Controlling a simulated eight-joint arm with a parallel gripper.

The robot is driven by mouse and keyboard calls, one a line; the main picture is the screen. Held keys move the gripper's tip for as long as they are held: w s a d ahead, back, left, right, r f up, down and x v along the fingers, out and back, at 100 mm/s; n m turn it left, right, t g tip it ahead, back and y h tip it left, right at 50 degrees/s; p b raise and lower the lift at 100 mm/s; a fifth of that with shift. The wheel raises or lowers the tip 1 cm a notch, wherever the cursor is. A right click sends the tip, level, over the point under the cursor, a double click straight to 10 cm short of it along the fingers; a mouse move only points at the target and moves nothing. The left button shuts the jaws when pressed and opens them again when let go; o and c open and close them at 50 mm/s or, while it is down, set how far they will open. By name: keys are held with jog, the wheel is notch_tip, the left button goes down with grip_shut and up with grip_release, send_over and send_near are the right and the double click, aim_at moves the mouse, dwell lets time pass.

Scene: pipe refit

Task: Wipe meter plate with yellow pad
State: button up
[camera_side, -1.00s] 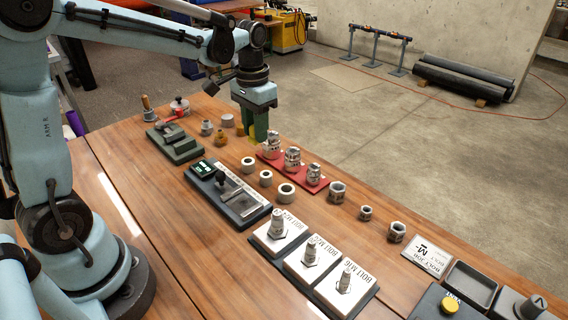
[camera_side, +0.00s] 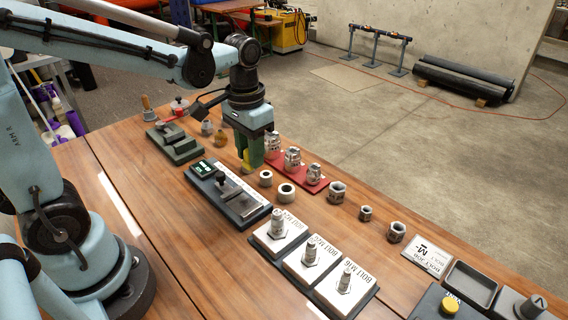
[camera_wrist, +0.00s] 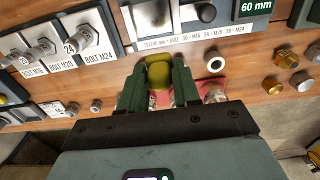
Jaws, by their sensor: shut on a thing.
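My gripper (camera_side: 252,165) is shut on the yellow pad (camera_side: 245,160), and its green fingers point down. In the wrist view the pad (camera_wrist: 159,74) sits between the two fingers of my gripper (camera_wrist: 159,84). The meter (camera_side: 228,195) is a dark block with a green display and a pale plate (camera_side: 242,203). In the wrist view its white label strip (camera_wrist: 205,38) and "60 mm" display (camera_wrist: 257,7) show. The pad is beside the meter's long edge, on the sleeve side. I cannot tell its exact height above the table.
Pale ring sleeves (camera_side: 286,192) stand close to my gripper, between the meter and a red tray (camera_side: 318,186) of metal parts. Bolt stands (camera_side: 311,258) are nearer the camera. A green block fixture (camera_side: 174,146) and brass fittings (camera_side: 221,137) are behind. Hex nuts (camera_side: 366,213) stand to the right.

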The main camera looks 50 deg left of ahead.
jog(key=shift+s+d+f, duration=0.25)
jog(key=shift+s, duration=0.1)
jog(key=shift+f, duration=3.95)
jog(key=shift+s, duration=1.85)
jog(key=shift+c, duration=0.4)
jog(key=shift+w+r, duration=0.1)
jog(key=shift+w, duration=1.9)
notch_tip(320, 180, up, 3)
jog(key=shift+s+r, duration=0.1)
jog(key=shift+s, duration=0.05)
jog(key=shift+r, duration=2.45)
